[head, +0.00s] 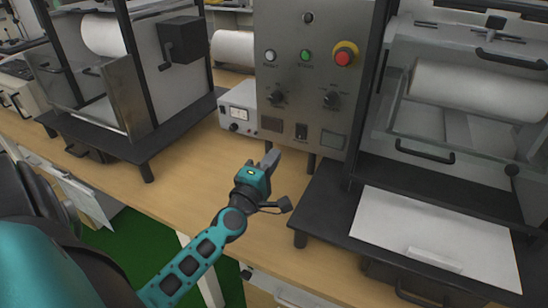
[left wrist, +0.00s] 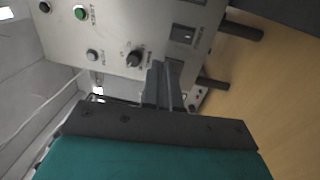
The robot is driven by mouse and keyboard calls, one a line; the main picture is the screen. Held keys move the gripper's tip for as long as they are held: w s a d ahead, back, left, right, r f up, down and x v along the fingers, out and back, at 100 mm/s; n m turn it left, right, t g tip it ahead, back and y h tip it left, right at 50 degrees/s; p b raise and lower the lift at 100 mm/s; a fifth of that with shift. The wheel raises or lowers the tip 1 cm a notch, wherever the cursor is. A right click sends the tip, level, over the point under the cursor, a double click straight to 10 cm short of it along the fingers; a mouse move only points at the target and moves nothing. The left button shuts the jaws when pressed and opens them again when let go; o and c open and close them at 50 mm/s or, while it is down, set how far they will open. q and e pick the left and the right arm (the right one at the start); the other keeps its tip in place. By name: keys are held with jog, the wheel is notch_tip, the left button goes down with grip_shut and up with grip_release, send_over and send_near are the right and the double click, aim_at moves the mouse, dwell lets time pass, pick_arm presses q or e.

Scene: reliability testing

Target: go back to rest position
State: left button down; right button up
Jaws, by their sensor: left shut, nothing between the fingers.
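My left gripper (head: 268,160) is above the front part of the wooden table, with its arm coming in from the lower left of the head view. Its fingers are together and hold nothing. In the left wrist view the shut fingers (left wrist: 163,85) point toward the grey control panel (left wrist: 120,30). The panel (head: 312,70) stands behind the gripper in the head view and carries buttons, two knobs and a red emergency stop button (head: 345,54). The gripper appears apart from the panel. My right gripper does not show in either view.
The wooden table (head: 190,188) is clear around the gripper. A small white meter box (head: 238,110) stands left of the panel. A machine with an open metal door (head: 130,98) is at left. Another machine on a black base (head: 325,195) is at right, with a white sheet (head: 430,235) at its front.

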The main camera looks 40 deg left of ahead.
pick_arm(q)
jog(key=d+m+h, duration=0.2)
jog(key=d, duration=0.1)
jog(key=s+d+f+m+g+h, duration=0.1)
jog(key=d+m+h, duration=0.1)
jog(key=d+m, duration=0.1)
jog(key=d+m+h, duration=0.2)
jog(key=d+m, duration=0.1)
jog(key=shift+s+d+f+g+h, duration=0.15)
jog(key=shift+s+d+g+h, duration=0.15)
jog(key=shift+s+d+g, duration=0.1)
jog(key=s+d+f+m+g+h, duration=0.2)
jog(key=s+d+f+m+g, duration=0.5)
jog(key=s+d+m+g, duration=0.4)
jog(key=s+a+m+g+y, duration=0.3)
jog(key=s+a+m+y, duration=0.15)
jog(key=s, duration=0.65)
jog(key=w+d+f+t+h, duration=0.2)
jog(key=w+f+t, duration=0.5)
jog(key=f, duration=0.2)
jog(key=shift+d+f+t, duration=0.3)
